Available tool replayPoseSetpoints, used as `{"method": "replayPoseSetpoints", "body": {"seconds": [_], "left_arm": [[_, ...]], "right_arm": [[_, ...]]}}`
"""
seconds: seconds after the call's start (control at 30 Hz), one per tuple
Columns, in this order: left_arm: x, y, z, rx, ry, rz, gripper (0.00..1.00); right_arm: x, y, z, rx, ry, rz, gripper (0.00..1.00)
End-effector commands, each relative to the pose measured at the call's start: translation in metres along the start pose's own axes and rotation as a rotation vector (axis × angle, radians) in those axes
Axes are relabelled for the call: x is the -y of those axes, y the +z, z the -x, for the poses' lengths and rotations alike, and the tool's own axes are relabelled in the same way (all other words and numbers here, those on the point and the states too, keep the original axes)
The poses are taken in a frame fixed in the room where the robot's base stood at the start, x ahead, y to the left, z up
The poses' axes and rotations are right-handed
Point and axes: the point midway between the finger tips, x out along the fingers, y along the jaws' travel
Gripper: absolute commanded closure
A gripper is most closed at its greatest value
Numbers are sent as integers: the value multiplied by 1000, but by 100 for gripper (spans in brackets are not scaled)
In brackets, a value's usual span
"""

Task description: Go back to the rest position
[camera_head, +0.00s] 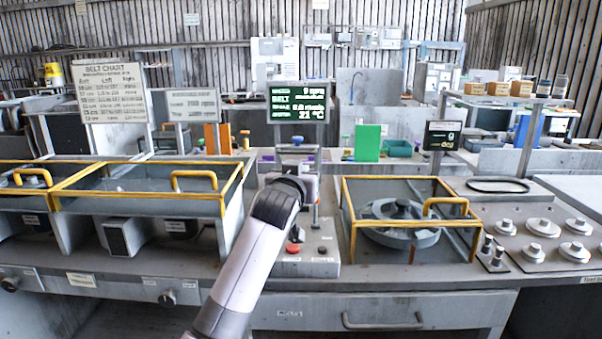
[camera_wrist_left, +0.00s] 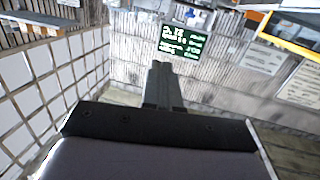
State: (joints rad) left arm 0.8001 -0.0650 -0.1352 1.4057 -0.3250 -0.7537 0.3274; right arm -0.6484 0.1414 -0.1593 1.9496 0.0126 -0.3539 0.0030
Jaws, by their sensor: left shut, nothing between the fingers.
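My left arm reaches up from the bottom middle of the head view. Its left gripper (camera_head: 308,186) is over the bench, just above the small control box (camera_head: 307,262) with a red button, and is partly hidden behind my dark wrist. In the left wrist view the left gripper (camera_wrist_left: 162,75) shows its two fingers together, with nothing between them. My right gripper is in neither view.
A yellow-framed clear cover (camera_head: 345,215) over a round blower housing (camera_head: 400,232) stands right of my arm. Another yellow-framed cover (camera_head: 225,200) stands to the left. A knobbed panel (camera_head: 510,230) is at the right. A green block (camera_head: 367,143) and a display (camera_head: 299,103) stand behind.

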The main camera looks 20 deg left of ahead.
Motion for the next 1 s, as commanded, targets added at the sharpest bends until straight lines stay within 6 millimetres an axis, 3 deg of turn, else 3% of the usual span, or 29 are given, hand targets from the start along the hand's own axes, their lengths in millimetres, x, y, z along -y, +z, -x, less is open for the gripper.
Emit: {"method": "replayPoseSetpoints", "body": {"seconds": [0.57,0.67,0.77,0.87,1.0], "left_arm": [[0,-4,4,1,0,0,100],[2,4,6,15,-2,-2,100],[7,32,14,64,-7,-6,100],[16,76,32,151,-13,-13,100],[30,145,70,297,-17,-33,100]], "right_arm": [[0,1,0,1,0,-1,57],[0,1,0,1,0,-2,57],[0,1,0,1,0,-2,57],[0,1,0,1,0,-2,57],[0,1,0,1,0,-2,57]]}}
